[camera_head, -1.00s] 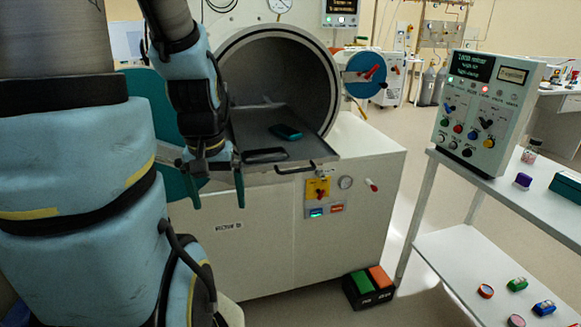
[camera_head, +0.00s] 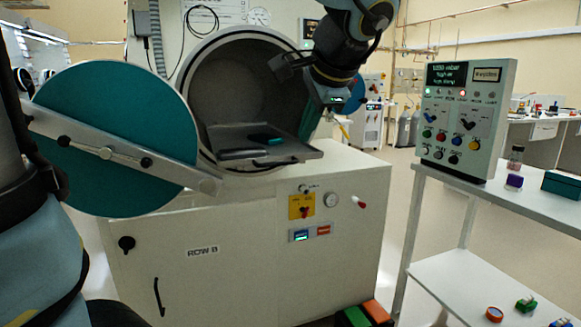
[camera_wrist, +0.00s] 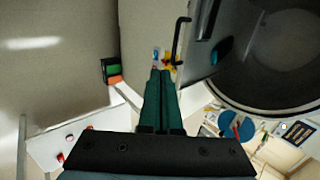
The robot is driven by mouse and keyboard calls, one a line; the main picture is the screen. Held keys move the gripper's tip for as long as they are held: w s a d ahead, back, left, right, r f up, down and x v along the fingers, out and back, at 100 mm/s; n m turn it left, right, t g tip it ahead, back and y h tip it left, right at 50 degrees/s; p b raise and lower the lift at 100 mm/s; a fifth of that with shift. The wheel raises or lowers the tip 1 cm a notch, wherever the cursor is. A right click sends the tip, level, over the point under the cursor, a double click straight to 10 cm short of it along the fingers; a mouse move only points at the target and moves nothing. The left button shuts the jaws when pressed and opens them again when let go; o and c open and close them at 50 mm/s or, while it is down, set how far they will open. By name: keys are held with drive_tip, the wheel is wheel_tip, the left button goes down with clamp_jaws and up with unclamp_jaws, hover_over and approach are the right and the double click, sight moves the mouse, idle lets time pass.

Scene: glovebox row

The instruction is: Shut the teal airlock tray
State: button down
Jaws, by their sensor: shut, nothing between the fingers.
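The airlock tray (camera_head: 295,150) is a dark grey slab sticking out of the round airlock chamber (camera_head: 240,90). The open round teal door (camera_head: 110,125) hangs at the left of the opening. My gripper (camera_head: 306,134) is by the tray's right front end in the head view; contact cannot be told. In the wrist view its teal fingers (camera_wrist: 160,70) are together and empty. The tray (camera_wrist: 205,55) is to their upper right there, with its black bar handle (camera_wrist: 180,40) just beyond the fingertips.
A shelf trolley (camera_head: 480,210) with a control box (camera_head: 465,120) stands at the right. Floor shows between cabinet and trolley.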

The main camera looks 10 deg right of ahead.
sight(259, 137)
drive_tip(key=shift+w+r+p+x, duration=0.2)
drive_tip(key=shift+w+r+x, duration=0.1)
drive_tip(key=shift+x, duration=1.85)
drive_tip(key=shift+w+r+p+x, duration=0.2)
drive_tip(key=shift+w+x, duration=0.05)
drive_tip(key=shift+x, duration=1.95)
drive_tip(key=shift+w+r+p+x, duration=0.2)
drive_tip(key=shift+w+r+x, duration=0.1)
drive_tip(key=shift+x, duration=1.85)
drive_tip(key=shift+a+f, duration=0.1)
drive_tip(key=shift+a, duration=0.05)
drive_tip(key=w+a+p, duration=0.1)
drive_tip(key=w+p, duration=0.1)
drive_tip(key=w, duration=0.6)
drive_tip(key=w+a+p, duration=0.1)
drive_tip(key=w+p, duration=0.2)
drive_tip(key=w, duration=0.5)
drive_tip(key=w+a+p, duration=0.1)
drive_tip(key=w+p, duration=0.1)
drive_tip(key=w, duration=0.6)
drive_tip(key=shift+w+a, duration=0.1)
drive_tip(key=shift+w, duration=0.25)
drive_tip(key=shift+w+a+p, duration=0.1)
drive_tip(key=shift+w+p, duration=0.35)
drive_tip(key=shift+w, duration=0.4)
